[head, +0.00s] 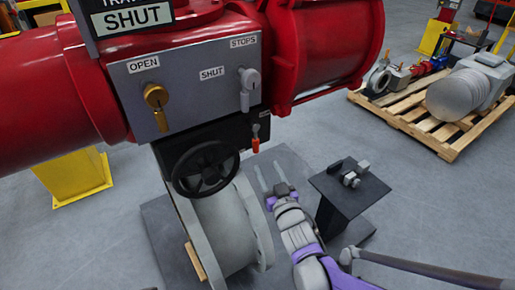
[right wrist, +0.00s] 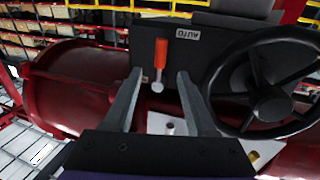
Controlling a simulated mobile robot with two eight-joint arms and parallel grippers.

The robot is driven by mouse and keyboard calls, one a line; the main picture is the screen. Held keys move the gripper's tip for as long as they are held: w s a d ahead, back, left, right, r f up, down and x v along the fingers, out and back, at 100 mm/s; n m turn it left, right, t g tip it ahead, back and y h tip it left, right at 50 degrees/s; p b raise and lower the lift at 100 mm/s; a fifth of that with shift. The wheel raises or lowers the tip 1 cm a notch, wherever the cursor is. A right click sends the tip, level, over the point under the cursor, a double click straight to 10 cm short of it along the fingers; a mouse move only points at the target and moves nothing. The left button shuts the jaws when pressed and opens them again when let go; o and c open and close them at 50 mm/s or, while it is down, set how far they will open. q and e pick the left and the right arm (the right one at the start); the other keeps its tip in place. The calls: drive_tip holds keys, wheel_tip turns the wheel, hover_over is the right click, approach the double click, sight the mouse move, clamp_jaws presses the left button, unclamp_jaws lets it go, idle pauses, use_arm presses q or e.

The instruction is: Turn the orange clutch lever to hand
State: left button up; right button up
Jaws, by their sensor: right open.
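The orange clutch lever (head: 256,143) hangs downward from its pivot on the black gearbox block, right of the handwheel in the head view. In the right wrist view, where the picture is upside down, the lever (right wrist: 161,55) points up from a silver pivot, beside an AUTO label (right wrist: 188,33). My right gripper (head: 271,170) is open and empty, its fingertips a little below the lever in the head view. In the right wrist view the fingers (right wrist: 159,76) stand on either side of the lever's line, apart from it. My left gripper is not in view.
The black handwheel (head: 205,168) sits close beside the lever. A dark pedestal (head: 348,190) with small metal parts stands right of my arm. A loaded pallet (head: 445,130) is farther off.

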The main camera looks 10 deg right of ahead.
sight(257, 147)
drive_tip(key=w, duration=0.3)
drive_tip(key=w+a+p, duration=0.1)
drive_tip(key=w, duration=0.6)
drive_tip(key=shift+w+a, duration=0.1)
drive_tip(key=shift+a, duration=0.15)
clamp_jaws()
idle(1.0)
